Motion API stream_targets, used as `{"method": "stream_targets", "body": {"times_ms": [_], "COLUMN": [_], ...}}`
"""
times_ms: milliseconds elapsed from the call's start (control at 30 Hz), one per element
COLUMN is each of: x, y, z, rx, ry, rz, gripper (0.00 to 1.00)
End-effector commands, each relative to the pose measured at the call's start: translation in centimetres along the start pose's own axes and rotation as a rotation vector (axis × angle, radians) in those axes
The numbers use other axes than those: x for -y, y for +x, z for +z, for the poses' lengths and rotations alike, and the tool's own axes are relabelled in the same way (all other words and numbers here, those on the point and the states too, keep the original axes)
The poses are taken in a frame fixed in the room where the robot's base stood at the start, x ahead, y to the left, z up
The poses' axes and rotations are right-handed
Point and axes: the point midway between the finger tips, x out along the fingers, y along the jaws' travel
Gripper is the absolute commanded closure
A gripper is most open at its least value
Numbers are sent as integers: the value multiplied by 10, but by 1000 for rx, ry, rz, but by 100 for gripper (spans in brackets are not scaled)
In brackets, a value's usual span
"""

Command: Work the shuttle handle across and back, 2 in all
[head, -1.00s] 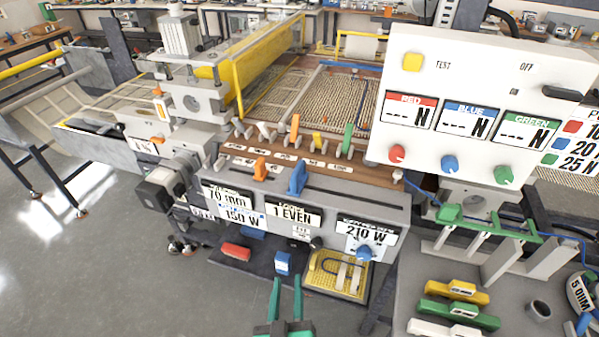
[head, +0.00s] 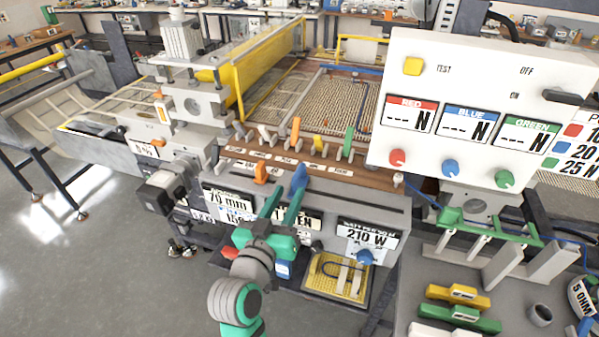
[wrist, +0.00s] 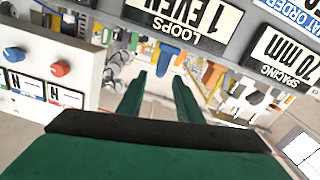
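A blue upright handle (head: 299,176) and an orange one (head: 261,173) stand on the grey front ledge of the machine. I cannot tell for sure which is the shuttle handle. My gripper (head: 286,193) is open and empty, its green fingers pointing at the ledge just in front of the blue handle. In the head view the right fingertip overlaps the blue handle's foot, and contact cannot be told. In the wrist view a blue piece (wrist: 168,55), likely this handle, shows just beyond the parted fingertips (wrist: 158,80). My gripper partly hides the "1 EVEN" loops display (head: 307,222).
Several coloured levers (head: 318,143) stand behind the ledge. A white test panel (head: 475,75) with knobs rises close on the right. A yellow pad (head: 336,276) lies below. Open floor is at the left.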

Motion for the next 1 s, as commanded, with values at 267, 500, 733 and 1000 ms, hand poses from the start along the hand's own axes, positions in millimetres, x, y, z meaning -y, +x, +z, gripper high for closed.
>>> {"method": "stream_targets", "body": {"times_ms": [267,500,733,1000], "x": [-1,-1,1,-1], "y": [50,82,92,94], "z": [-1,0,0,0], "rx": [-1,0,-2,-1], "ry": [1,0,0,0], "rz": [2,0,-3,1], "gripper": [67,67,67,75]}}
